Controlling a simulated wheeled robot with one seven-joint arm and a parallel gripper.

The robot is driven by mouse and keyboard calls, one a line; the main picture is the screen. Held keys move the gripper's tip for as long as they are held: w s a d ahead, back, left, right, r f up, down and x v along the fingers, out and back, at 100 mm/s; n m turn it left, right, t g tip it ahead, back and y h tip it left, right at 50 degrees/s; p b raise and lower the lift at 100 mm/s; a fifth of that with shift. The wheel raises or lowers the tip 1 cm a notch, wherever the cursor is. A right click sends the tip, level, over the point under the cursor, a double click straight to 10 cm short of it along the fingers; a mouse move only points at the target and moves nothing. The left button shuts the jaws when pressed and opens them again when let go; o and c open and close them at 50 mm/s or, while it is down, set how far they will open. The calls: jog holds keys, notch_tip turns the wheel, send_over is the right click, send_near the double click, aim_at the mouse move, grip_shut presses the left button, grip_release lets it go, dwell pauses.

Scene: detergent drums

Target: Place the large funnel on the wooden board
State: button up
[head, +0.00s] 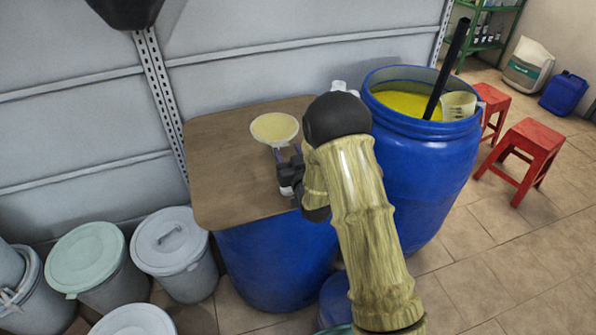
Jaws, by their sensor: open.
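A round, pale yellow piece with a light rim, which looks like the mouth of the large funnel (274,128), is at the wooden board (220,160), over its back right part. Its underside and spout are hidden, so I cannot tell how it rests. The board lies flat on top of a blue drum (275,265). My gripper (287,152) is open just in front of the funnel, low over the board, with its fingers pointing at the near rim. I cannot tell whether the fingers touch it. My arm hides the board's right edge.
An open blue drum (420,185) of yellow liquid stands to the right, with a black rod (448,70) and a pale jug (458,105) at its rim. Grey lidded buckets (175,250) stand at the lower left. Red stools (525,150) stand at the right. A grey wall is behind.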

jog(key=b+v, duration=0.1)
jog(key=v, duration=0.8)
dwell(0.3)
jog(key=s+d+m+g+h, duration=0.1)
jog(key=s+d+g, duration=0.4)
jog(key=s, duration=0.6)
jog(key=s+d+m+g+h, duration=0.2)
jog(key=s+d+g+h, duration=0.2)
jog(key=s+g, duration=0.6)
jog(key=shift+s+d+r, duration=0.3)
jog(key=shift+s+d, duration=0.25)
jog(key=shift+s, duration=0.15)
